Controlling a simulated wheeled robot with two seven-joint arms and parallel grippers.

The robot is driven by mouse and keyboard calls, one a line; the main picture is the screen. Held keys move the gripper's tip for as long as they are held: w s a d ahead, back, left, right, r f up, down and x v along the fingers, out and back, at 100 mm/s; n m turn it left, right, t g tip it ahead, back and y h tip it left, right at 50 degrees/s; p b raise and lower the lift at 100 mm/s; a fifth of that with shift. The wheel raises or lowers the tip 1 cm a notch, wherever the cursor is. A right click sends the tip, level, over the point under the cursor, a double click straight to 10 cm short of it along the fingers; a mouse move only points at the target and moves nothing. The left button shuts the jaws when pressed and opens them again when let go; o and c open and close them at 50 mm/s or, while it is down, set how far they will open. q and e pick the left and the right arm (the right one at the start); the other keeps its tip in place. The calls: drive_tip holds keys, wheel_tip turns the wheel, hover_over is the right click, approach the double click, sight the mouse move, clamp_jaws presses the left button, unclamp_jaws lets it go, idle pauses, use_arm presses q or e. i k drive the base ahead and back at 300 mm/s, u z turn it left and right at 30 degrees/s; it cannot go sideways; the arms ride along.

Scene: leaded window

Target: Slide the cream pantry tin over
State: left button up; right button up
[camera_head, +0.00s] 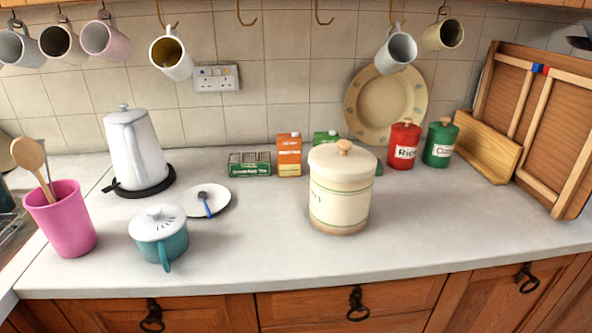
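The cream pantry tin (340,197) stands upright on the pale worktop, right of the middle and near the front edge. It has green bands, a cream lid with a wooden knob, and dark lettering partly turned to the left. Nothing touches it from the front. It partly hides a green packet (326,137) behind it. Neither of my grippers shows in the head view.
A teal lidded pot (174,246), a white plate (222,204) and a pink utensil cup (66,228) stand to the left. Red (403,147) and green (440,146) canisters stand behind right. The worktop (450,220) is clear right of the tin.

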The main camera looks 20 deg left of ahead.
sight(338, 207)
drive_tip(key=u, duration=0.2)
drive_tip(key=i, duration=0.4)
drive_tip(key=z, duration=2.65)
drive_tip(key=k, duration=0.6)
drive_tip(key=u, duration=2.1)
